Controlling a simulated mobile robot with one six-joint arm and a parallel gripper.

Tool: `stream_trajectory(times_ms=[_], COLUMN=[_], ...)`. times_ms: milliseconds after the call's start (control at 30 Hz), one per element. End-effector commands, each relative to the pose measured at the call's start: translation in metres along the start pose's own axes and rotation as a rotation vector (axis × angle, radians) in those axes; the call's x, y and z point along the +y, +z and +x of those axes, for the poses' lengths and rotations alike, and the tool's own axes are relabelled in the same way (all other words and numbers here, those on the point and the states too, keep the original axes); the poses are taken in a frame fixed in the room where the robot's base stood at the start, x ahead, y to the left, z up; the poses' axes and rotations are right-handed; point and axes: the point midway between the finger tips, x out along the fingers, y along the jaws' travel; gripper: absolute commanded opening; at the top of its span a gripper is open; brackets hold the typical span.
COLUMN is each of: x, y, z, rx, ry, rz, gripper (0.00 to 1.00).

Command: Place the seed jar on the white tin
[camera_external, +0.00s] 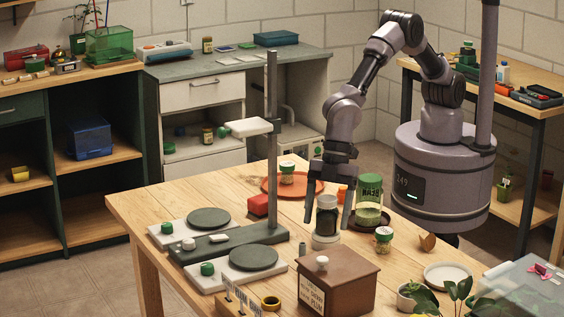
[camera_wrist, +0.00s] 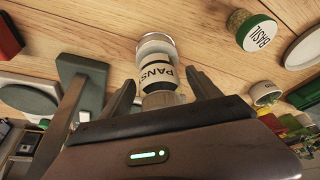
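A seed jar (camera_external: 326,219) with a dark body and pale label stands upright between my gripper's fingers. In the wrist view this jar (camera_wrist: 158,72) shows a label beginning "PANS". Its base rests on, or is right at, a low round white tin (camera_external: 325,241), whose pale rim (camera_wrist: 155,38) shows beyond the jar in the wrist view. My gripper (camera_external: 328,224) points down with one finger on each side of the jar. In the wrist view, gaps show between the fingers (camera_wrist: 158,80) and the jar, so it is open around it.
A brown box (camera_external: 340,281) with a white knob is in front. A post stand (camera_external: 272,150) rises on the left. Clear wood lies at the table's left (camera_external: 150,205).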

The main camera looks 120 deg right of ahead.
Motion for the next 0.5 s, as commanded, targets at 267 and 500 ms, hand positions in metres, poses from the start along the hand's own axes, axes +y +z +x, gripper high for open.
stream_trajectory(times_ms=[267, 500], x=[0.0, 0.0], y=[-0.003, -0.004], z=[-0.007, -0.071], rx=[0.0, 0.003], ry=[0.0, 0.001], rz=[0.0, 0.001], gripper=[0.72, 0.72])
